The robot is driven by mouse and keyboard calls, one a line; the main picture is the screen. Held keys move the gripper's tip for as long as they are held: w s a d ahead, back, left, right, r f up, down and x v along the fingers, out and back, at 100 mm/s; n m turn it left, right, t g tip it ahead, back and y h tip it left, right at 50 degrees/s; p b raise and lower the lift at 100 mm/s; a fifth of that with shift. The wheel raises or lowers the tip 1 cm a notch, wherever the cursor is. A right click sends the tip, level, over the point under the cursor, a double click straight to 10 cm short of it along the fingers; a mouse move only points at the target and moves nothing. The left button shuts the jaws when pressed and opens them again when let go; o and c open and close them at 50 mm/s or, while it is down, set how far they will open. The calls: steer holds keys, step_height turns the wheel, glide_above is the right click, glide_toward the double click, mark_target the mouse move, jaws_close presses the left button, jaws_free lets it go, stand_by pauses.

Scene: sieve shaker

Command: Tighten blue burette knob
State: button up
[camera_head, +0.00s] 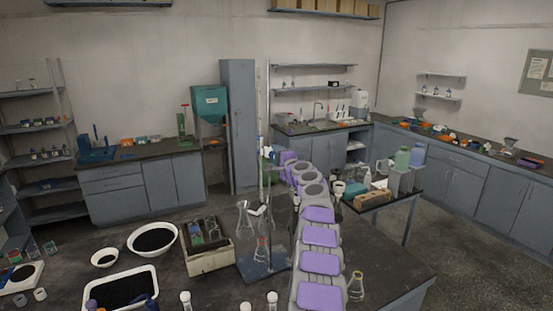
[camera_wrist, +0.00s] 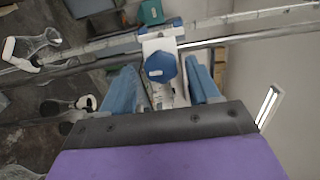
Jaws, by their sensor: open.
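The blue burette knob (camera_wrist: 162,66) is faceted and sits on a white clamp (camera_wrist: 158,44) in the wrist view. My gripper (camera_wrist: 160,78) is open, with one blue finger on each side of the knob. The knob is between the fingers, near their tips; whether either finger touches it I cannot tell. A graduated burette tube (camera_wrist: 251,20) and a metal rod (camera_wrist: 240,36) run across behind it. In the head view the burette (camera_head: 261,105) stands upright on a stand with a blue base (camera_head: 262,268); my purple and grey arm reaches up beside it, and the fingers are too small to make out.
Glass flasks (camera_head: 243,218) stand close to the stand, and another flask (camera_head: 356,286) is right of my arm. A wooden box (camera_head: 208,262) and white bowls (camera_head: 153,238) are to the left. A side table with bottles (camera_head: 402,158) is behind on the right.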

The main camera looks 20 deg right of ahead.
steer(key=shift+a, duration=0.1)
steer(key=shift+s+a, duration=0.1)
steer(key=shift+s, duration=0.05)
steer(key=shift+s+b, duration=0.95)
steer(key=shift+b, duration=0.05)
steer(key=shift+s, duration=0.35)
steer(key=shift+s+r+b, duration=0.1)
steer(key=shift+s+b, duration=0.25)
steer(key=shift+s, duration=0.05)
steer(key=b, duration=0.3)
glide_toward(275, 156)
steer(key=s, duration=0.8)
steer(key=shift+d, duration=0.45)
